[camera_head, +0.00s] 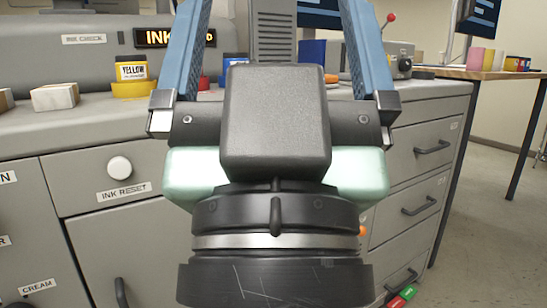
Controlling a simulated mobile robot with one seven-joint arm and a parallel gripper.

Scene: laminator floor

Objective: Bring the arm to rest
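My gripper (273,20) fills the middle of the head view, seen from behind. Its two blue fingers are spread wide apart and point away from me over the grey counter (95,135). The fingertips run to the top edge of the picture, so their ends may be cut off. I see nothing held between them. The black wrist below hides the middle of the cabinet front.
A yellow ink jar (132,73) stands on the counter at left, near a small pale box (55,97). Blue containers (312,52) stand behind my gripper. A red-knobbed lever (390,18) rises at right. Drawers (420,150) face me. Open floor (490,220) lies at right.

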